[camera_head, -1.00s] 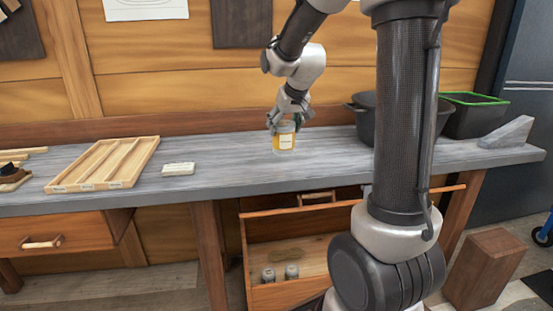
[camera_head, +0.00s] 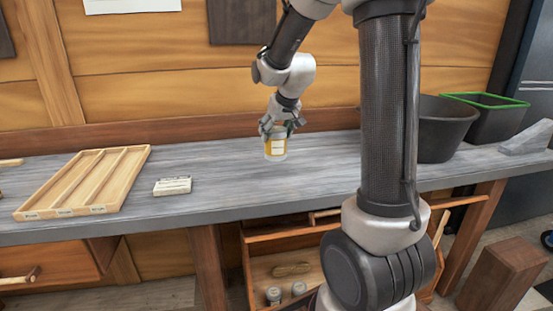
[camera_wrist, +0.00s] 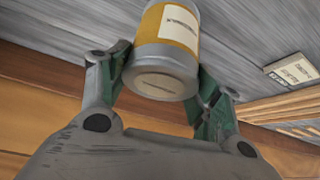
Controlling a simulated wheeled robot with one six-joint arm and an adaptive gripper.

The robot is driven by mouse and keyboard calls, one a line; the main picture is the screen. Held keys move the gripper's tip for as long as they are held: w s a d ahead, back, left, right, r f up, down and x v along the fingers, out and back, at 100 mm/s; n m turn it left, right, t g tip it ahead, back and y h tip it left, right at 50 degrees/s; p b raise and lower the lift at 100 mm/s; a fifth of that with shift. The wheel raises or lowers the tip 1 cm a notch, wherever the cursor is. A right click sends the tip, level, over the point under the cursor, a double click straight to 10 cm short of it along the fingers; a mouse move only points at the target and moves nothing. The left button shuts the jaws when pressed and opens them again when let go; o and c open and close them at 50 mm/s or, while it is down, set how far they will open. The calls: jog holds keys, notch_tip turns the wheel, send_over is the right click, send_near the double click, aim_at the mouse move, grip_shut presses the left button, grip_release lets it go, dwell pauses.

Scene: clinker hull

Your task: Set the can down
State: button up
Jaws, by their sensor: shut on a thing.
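The can (camera_head: 275,146) is a small cylinder with a yellow band, a pale label and grey ends. My gripper (camera_head: 279,128) is shut on it near its top, above the grey bench (camera_head: 225,180). In the wrist view the can (camera_wrist: 166,45) sits between the green-padded fingers of my gripper (camera_wrist: 163,85), with its grey end toward the camera. The can looks upright in the head view. I cannot tell whether its base touches the bench top.
A wooden compartment tray (camera_head: 84,183) and a small labelled block (camera_head: 172,186) lie to the left. A dark pot (camera_head: 445,128), a green-rimmed bin (camera_head: 496,118) and a grey wedge (camera_head: 527,139) stand at right. Bench around the can is clear.

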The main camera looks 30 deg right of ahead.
aim_at(276, 151)
notch_tip(276, 151, down, 7)
dwell(0.3)
jog(key=o, duration=1.3)
jog(key=shift+f, duration=0.15)
jog(key=shift+o, duration=0.2)
jog(key=v, duration=1.2)
jog(key=s+a+r+g, duration=0.1)
jog(key=s+a, duration=0.1)
jog(key=s, duration=1)
jog(key=s+a+r+n+g, duration=0.1)
jog(key=s, duration=1.2)
jog(key=shift+a+r+y, duration=0.25)
jog(key=shift+a+y, duration=0.05)
jog(key=shift+a, duration=0.05)
